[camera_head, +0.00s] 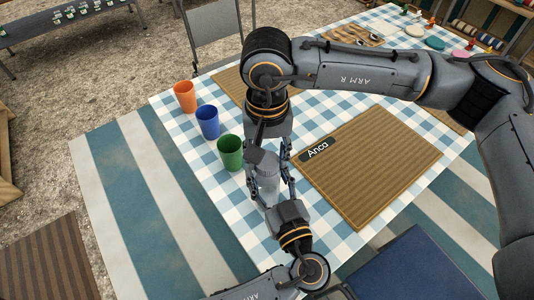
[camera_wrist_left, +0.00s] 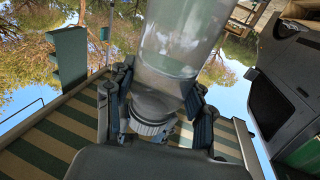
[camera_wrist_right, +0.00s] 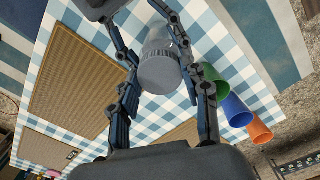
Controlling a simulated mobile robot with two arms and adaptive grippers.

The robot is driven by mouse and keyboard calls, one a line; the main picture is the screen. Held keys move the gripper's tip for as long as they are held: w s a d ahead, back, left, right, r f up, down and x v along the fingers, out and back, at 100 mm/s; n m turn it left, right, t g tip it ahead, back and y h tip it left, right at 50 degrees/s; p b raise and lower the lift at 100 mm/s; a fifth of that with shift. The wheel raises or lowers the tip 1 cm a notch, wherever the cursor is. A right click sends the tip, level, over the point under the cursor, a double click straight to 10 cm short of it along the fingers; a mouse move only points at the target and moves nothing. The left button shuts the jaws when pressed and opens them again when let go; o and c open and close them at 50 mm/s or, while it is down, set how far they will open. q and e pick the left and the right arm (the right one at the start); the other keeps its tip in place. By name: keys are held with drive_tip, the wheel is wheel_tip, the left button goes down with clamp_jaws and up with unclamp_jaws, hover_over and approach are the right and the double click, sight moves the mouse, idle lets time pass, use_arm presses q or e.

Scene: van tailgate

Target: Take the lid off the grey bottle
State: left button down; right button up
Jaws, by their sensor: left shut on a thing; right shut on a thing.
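The grey bottle (camera_head: 267,186) stands between my two grippers over the near left part of the table. My left gripper (camera_head: 277,192) reaches it from the front and is shut on it; its translucent body (camera_wrist_left: 182,38) fills the upper middle of the left wrist view, with a ridged end near my fingers. My right gripper (camera_head: 266,172) comes down from above, shut around the bottle's upper end. In the right wrist view a round grey end, seemingly the lid (camera_wrist_right: 160,73), sits between its fingers. The exact contact points are partly hidden.
Orange (camera_head: 184,96), blue (camera_head: 208,122) and green (camera_head: 230,152) cups stand in a row left of my grippers on the checked tablecloth (camera_head: 175,118). A brown placemat (camera_head: 370,165) marked "Anca" lies to the right. Chairs stand behind and in front.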

sight(267, 161)
drive_tip(key=shift+r, duration=0.2)
idle(0.3)
drive_tip(key=shift+r, duration=0.9)
drive_tip(key=shift+r, duration=0.1)
drive_tip(key=shift+r, duration=1.9)
use_arm(q)
drive_tip(key=shift+c, duration=2.1)
unclamp_jaws()
